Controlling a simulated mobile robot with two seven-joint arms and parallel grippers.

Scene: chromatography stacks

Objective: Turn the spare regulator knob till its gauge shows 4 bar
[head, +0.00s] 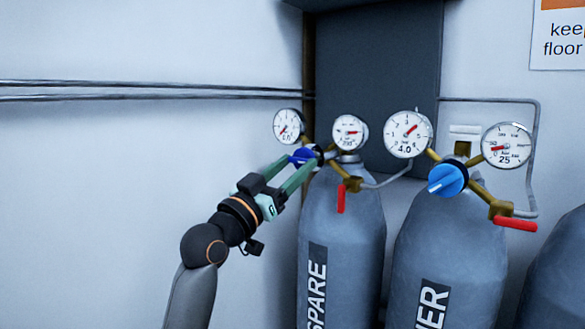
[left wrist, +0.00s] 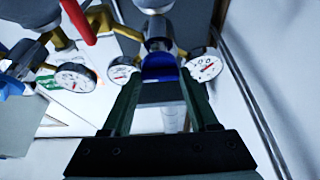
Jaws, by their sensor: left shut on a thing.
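The grey SPARE cylinder (head: 342,235) carries a regulator with a blue knob (head: 303,156). My left gripper (head: 299,162) reaches in from the left and is shut on this knob. In the left wrist view the blue knob (left wrist: 159,68) sits between the fingertips. The spare's left gauge (head: 289,126) has a small digital figure too blurred to read surely; its needle shows red. It also shows in the left wrist view (left wrist: 206,66). The spare's other gauge (head: 350,132) stands right of the knob. My right gripper is in neither view.
A second cylinder (head: 450,250) stands close on the right, with a larger blue knob (head: 447,180), a gauge reading 4.0 (head: 407,134) and one reading 25 (head: 507,145). Red valve levers stick out (head: 341,198) (head: 515,224). Wall pipes (head: 150,92) run behind; the left side is clear.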

